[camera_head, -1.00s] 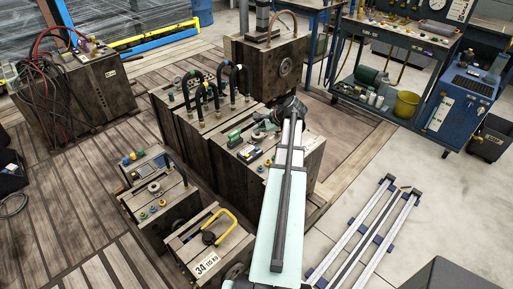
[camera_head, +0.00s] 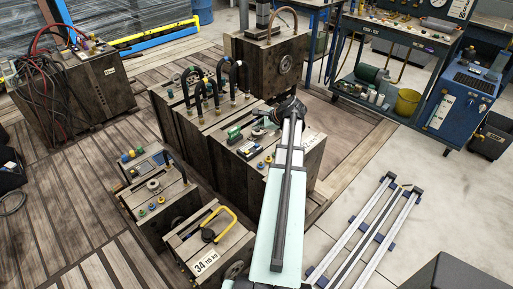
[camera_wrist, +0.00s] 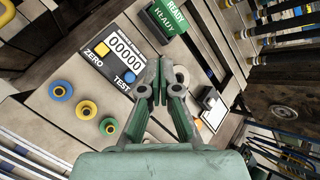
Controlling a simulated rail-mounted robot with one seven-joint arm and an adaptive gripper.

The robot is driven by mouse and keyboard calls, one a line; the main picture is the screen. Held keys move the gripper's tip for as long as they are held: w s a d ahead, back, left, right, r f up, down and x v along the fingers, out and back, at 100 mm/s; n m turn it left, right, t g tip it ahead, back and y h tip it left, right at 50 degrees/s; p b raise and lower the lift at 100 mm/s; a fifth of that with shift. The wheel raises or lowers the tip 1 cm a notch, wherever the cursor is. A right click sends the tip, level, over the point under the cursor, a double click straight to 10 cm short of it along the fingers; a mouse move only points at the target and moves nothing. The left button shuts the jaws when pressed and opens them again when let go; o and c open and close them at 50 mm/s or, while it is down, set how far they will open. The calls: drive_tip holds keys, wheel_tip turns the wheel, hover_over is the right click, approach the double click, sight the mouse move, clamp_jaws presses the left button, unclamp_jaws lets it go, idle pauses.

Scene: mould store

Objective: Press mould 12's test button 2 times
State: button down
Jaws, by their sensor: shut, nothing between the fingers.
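The test unit (camera_wrist: 119,52) sits on a mould's top face in the wrist view. It has a counter (camera_wrist: 125,48) that seems to read all zeros, a yellow button marked ZERO (camera_wrist: 101,48) and a blue button marked TEST (camera_wrist: 129,76). My gripper (camera_wrist: 161,68) is shut and empty, its tips just right of the TEST button. I cannot tell whether they touch anything. In the head view the unit (camera_head: 248,149) is on the mould (camera_head: 245,178) under my arm. I cannot read this mould's number.
A green READY block (camera_wrist: 166,20) stands beyond the unit. Blue, yellow and green round fittings (camera_wrist: 86,108) lie to its left. Mould 34 (camera_head: 206,262) with a yellow handle stands in front. Hoses (camera_head: 205,95) rise from the moulds behind.

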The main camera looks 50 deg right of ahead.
drive_tip(key=b, duration=0.3)
hover_over(258, 145)
wheel_tip(258, 145, down, 4)
drive_tip(key=shift+a+f, duration=0.1)
drive_tip(key=shift+f+b, duration=0.3)
drive_tip(key=shift+f, duration=0.9)
drive_tip(key=shift+f, duration=0.15)
drive_tip(key=shift+f, duration=0.3)
drive_tip(key=shift+f, duration=0.45)
idle(0.8)
drive_tip(key=shift+r, duration=0.1)
drive_tip(key=shift+r+p, duration=0.8)
drive_tip(key=shift+p, duration=0.15)
drive_tip(key=shift+r+p, duration=2)
drive_tip(key=shift+r, duration=0.5)
